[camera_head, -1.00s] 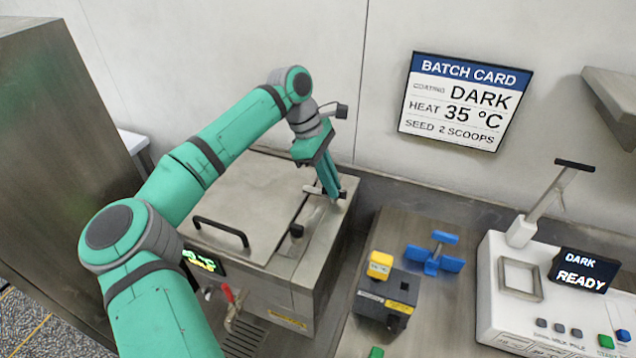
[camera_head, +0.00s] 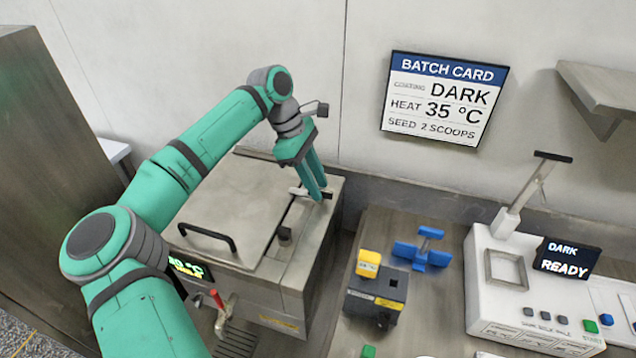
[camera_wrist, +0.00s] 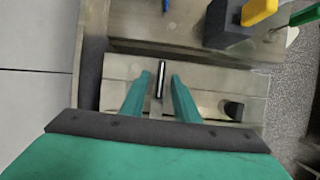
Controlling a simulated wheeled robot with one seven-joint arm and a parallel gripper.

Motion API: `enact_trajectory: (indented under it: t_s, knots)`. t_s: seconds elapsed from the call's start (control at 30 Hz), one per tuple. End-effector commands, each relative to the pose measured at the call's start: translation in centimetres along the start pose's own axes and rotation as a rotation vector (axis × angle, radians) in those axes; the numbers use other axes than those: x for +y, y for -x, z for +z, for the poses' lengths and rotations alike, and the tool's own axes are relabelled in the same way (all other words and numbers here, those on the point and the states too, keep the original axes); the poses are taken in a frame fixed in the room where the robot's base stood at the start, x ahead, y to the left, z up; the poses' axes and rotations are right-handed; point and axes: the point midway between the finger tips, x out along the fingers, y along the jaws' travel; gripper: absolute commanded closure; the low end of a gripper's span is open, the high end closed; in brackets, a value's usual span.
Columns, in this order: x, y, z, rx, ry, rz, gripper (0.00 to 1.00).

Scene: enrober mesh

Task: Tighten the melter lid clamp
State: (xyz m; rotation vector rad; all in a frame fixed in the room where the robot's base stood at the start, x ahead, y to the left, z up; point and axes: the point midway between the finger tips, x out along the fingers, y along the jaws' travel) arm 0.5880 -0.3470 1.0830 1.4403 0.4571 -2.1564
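The melter (camera_head: 318,240) is a steel box with a flat hinged lid (camera_head: 235,200) that lies closed, with a black handle on it. A small pale clamp bar (camera_head: 298,191) is at the lid's right edge, near the back. In the wrist view the clamp bar (camera_wrist: 161,79) is a thin upright strip. My gripper (camera_head: 322,196) points down at it. The wrist view shows my gripper (camera_wrist: 160,78) open, one finger on each side of the bar with gaps between. I cannot tell whether the fingertips reach below the bar's top.
A dark knob (camera_head: 284,236) sits farther forward on the lid edge. Right of the melter are a grey box with a yellow block (camera_head: 368,263), a blue handled part (camera_head: 423,250) and a white machine (camera_head: 500,285). The wall stands close behind.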

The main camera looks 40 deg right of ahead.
Motion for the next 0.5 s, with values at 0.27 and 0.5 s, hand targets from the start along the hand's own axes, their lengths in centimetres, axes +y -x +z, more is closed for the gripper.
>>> enact_trajectory:
  t_s: [0.27,0.5]
  knots:
    - [0.1,4.6,-0.1,0.002,0.002,0.002,0.72]
    - [0.1,8.6,-0.1,0.001,0.001,0.001,0.72]
